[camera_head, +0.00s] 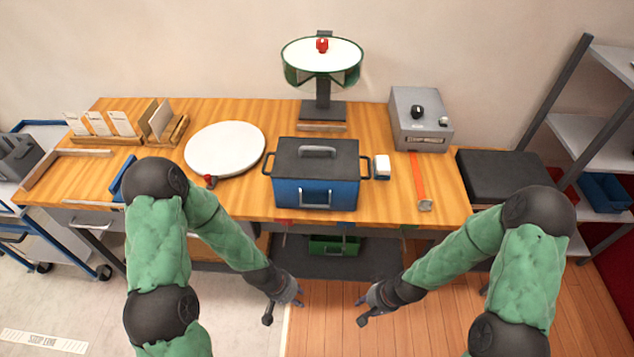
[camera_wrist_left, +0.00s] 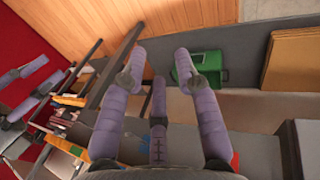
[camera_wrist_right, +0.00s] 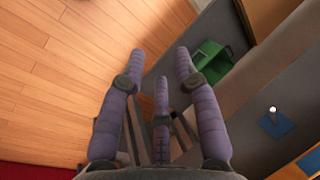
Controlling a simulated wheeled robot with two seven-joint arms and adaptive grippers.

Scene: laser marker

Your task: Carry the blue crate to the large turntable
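The blue crate (camera_head: 316,192) sits on the wooden table at its front middle. It has a dark grey top with a grey handle, a front handle and a dark handle on each side. The large white turntable (camera_head: 225,149) lies flat on the table just left of the crate, with a small red knob at its front edge. My left gripper (camera_head: 283,305) hangs in front of the table, below the crate; its fingers are spread and empty in the left wrist view (camera_wrist_left: 160,62). My right gripper (camera_head: 366,306) is also low in front of the table, its fingers spread and empty in the right wrist view (camera_wrist_right: 161,60).
A white block (camera_head: 382,168) stands close to the crate's right side, and an orange strip (camera_head: 419,180) lies further right. A grey box (camera_head: 420,118) and a green-rimmed round stand (camera_head: 322,62) are at the back. A green crate (camera_head: 334,246) is on the lower shelf.

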